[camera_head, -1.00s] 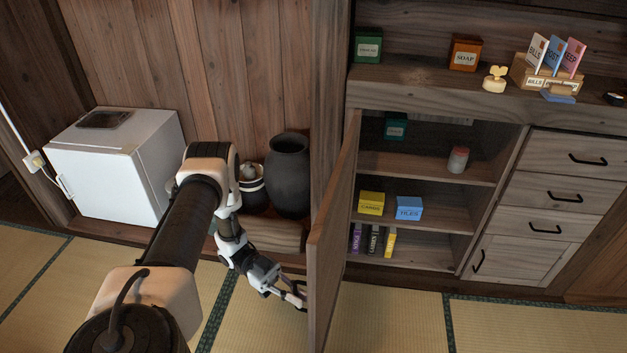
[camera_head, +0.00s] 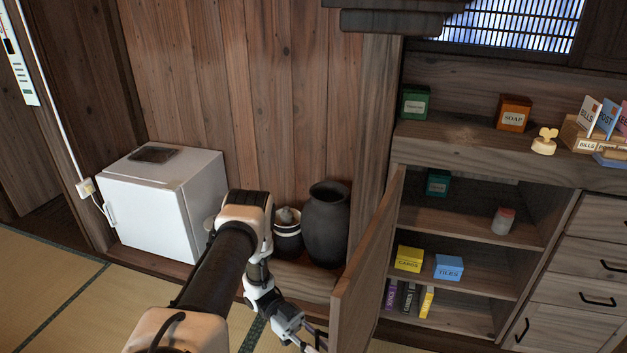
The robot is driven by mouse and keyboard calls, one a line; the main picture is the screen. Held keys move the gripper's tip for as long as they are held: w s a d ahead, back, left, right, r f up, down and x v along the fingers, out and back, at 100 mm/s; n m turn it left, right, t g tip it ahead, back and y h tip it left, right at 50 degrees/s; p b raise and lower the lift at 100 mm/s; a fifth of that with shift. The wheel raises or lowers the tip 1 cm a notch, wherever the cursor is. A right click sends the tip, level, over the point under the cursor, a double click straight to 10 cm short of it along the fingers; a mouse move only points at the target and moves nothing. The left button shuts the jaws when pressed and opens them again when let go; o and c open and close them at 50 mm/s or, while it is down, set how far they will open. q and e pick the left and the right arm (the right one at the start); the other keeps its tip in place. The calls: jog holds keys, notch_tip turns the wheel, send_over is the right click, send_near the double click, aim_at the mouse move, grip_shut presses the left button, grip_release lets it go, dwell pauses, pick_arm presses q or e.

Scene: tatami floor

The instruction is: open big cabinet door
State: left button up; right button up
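The big cabinet door (camera_head: 368,275) stands open on the left side of the wooden cabinet (camera_head: 490,150), swung out towards me with its inner face showing. The open compartment behind it shows its shelves. My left gripper (camera_head: 316,344) is low at the bottom of the camera_head view, on the outer side of the door close to its free edge. Its fingertips are partly cut off or hidden by the door, so I cannot tell whether they hold the handle. The door's handle is hidden. My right gripper is not in view.
A yellow box (camera_head: 409,259), a blue box (camera_head: 449,267), books and a jar (camera_head: 503,221) sit on the shelves. Drawers (camera_head: 600,265) are at the right. A dark vase (camera_head: 326,224) and a small white fridge (camera_head: 160,205) stand left of the door. Tatami is clear at lower left.

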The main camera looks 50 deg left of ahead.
pick_arm(q)
jog(key=s+a, duration=0.1)
jog(key=a, duration=1.1)
jog(key=shift+s, duration=0.2)
